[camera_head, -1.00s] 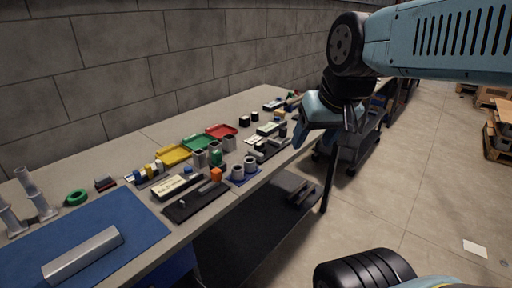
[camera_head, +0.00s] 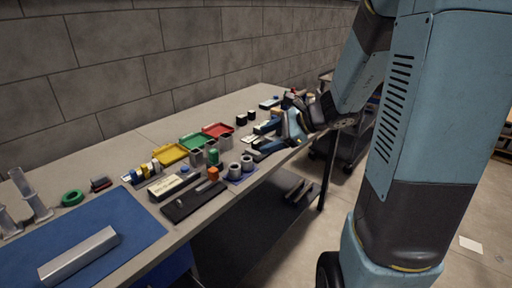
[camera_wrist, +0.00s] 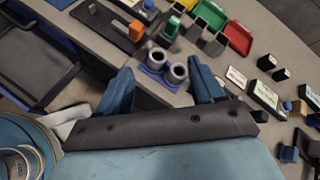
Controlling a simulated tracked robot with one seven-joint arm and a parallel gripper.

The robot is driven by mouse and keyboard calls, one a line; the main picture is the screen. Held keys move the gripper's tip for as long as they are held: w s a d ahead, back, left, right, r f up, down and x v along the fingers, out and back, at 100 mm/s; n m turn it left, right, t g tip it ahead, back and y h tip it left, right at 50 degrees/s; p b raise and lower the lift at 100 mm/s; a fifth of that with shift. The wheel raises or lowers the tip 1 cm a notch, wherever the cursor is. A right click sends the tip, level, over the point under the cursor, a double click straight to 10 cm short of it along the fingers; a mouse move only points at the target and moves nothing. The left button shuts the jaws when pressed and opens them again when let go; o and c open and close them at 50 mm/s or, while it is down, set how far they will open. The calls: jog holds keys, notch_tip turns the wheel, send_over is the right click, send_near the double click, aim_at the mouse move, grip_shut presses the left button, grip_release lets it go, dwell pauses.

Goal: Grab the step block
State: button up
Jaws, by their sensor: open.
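My gripper (camera_head: 262,137) is over the far half of the bench, low above its front side. In the wrist view my gripper (camera_wrist: 161,68) has two blue fingers spread wide, with nothing held between them. Two grey hollow cylinders (camera_wrist: 168,64) on a small blue mat lie ahead, between the finger directions; they also show in the head view (camera_head: 240,166). Several grey upright pieces (camera_wrist: 204,36) stand just beyond them. I cannot tell for sure which piece is the step block.
The bench (camera_head: 120,156) also carries yellow, green and red trays (camera_head: 217,130), a black board with an orange piece (camera_head: 212,174), and white-labelled blocks (camera_wrist: 265,94). A blue mat with a metal bar (camera_head: 80,256) is near left. A wall runs behind.

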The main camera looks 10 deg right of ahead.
aim_at(259, 143)
jog(key=w+d+f+m+t+h, duration=0.2)
jog(key=w+d+f+m+t, duration=0.3)
jog(key=w+d+f+m, duration=0.35)
jog(key=shift+m, duration=0.75)
jog(key=x, duration=1.2)
jog(key=shift+w+r, duration=0.25)
jog(key=shift+w, duration=0.1)
grip_shut()
